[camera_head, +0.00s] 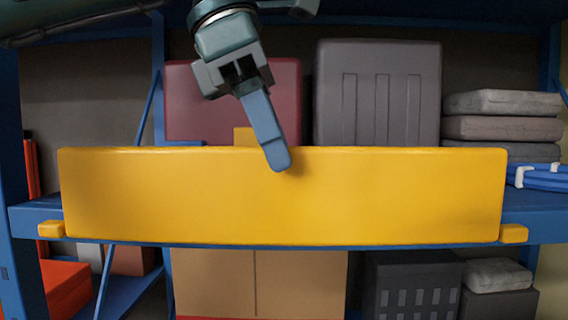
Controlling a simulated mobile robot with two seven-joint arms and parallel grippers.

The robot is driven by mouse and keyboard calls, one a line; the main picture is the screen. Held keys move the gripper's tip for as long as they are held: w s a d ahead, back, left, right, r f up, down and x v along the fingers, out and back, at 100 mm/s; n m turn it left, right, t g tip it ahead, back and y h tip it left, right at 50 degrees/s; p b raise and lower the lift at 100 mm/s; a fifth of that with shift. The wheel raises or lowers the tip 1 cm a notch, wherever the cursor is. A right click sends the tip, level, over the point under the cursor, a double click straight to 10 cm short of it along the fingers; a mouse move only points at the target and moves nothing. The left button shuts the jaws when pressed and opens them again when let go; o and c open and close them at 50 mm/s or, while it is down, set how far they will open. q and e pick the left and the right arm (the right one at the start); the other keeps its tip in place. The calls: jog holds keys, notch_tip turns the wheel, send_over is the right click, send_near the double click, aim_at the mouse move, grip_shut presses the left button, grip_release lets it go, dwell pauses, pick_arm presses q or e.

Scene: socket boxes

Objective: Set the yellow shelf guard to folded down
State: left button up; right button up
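The yellow shelf guard (285,200) is a long flat panel standing upright along the front edge of the blue shelf. Small yellow blocks sit at its lower left end (51,229) and lower right end (513,233). A yellow tab (243,137) shows behind its top edge, partly hidden by my gripper. My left gripper (277,160) points down, its blue-grey finger overlapping the guard's top edge near the middle. Only one finger shows clearly, so its opening is hidden. I cannot tell whether it touches the guard. My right gripper is not in view.
Behind the guard stand a dark red case (190,105) and a grey ribbed case (377,92). Blue uprights (158,80) frame the shelf. Boxes (260,285) fill the level below.

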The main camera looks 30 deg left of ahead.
aim_at(277, 197)
pick_arm(q)
jog(key=shift+x, duration=1.5)
jog(key=shift+a, duration=0.1)
jog(key=shift+c, duration=0.4)
grip_shut()
